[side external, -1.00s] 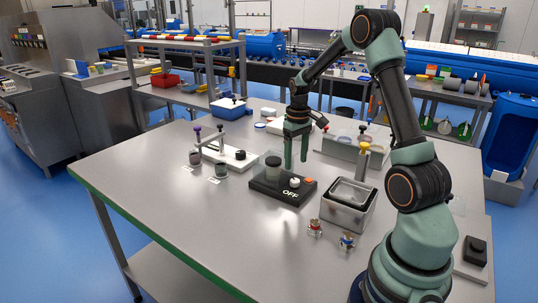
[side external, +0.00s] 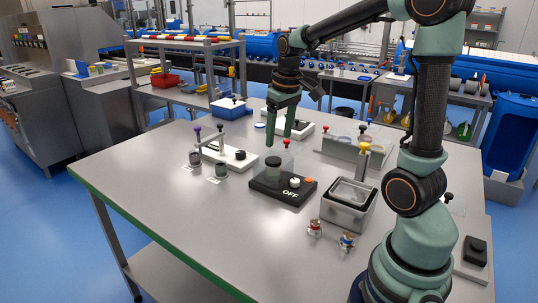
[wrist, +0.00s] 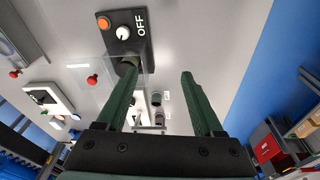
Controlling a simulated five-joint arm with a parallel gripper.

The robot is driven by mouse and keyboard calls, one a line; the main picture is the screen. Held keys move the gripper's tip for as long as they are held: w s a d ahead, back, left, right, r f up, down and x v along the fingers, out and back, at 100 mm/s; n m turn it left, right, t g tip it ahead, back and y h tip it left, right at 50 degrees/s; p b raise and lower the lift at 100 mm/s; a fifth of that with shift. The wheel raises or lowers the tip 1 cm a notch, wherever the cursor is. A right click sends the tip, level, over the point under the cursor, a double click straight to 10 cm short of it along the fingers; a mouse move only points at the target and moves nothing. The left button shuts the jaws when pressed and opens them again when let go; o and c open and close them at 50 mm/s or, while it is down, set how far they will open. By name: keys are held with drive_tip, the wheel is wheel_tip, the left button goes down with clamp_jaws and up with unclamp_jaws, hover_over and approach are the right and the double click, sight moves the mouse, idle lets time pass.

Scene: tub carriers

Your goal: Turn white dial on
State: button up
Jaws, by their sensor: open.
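The white dial (side external: 295,183) sits on a black box (side external: 265,187) marked OFF, on the metal table. An orange piece (side external: 308,180) is beside the dial, and a dark cylinder (side external: 273,167) stands at the box's other end behind a clear panel. In the wrist view the white dial (wrist: 123,33) is at the upper left, with the OFF lettering beside it. My gripper (side external: 279,140) is open and empty, pointing down, above and behind the box, apart from the dial. In the wrist view its fingers (wrist: 158,70) are spread wide.
A metal tub (side external: 346,217) with a yellow-topped handle is right of the box. A white base with posts and dark cups (side external: 221,170) is to the left. The table's front left is clear.

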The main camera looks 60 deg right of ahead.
drive_tip(key=s+a+r+t, duration=0.1)
drive_tip(key=s+a, duration=0.1)
drive_tip(key=a, duration=0.3)
drive_tip(key=s+a+r+n+t, duration=0.1)
drive_tip(key=s+a+r, duration=0.1)
drive_tip(key=a, duration=0.4)
drive_tip(key=shift+s+a+t, duration=0.15)
drive_tip(key=shift+s+t, duration=0.25)
drive_tip(key=shift+s, duration=0.3)
drive_tip(key=shift+r, duration=0.1)
drive_tip(key=n+g, duration=0.4)
drive_tip(key=g, duration=0.1)
hover_over(295, 180)
wheel_tip(295, 180, down, 10)
drive_tip(key=shift+y, duration=0.4)
wheel_tip(295, 180, down, 12)
drive_tip(key=shift+f, duration=0.15)
clamp_jaws()
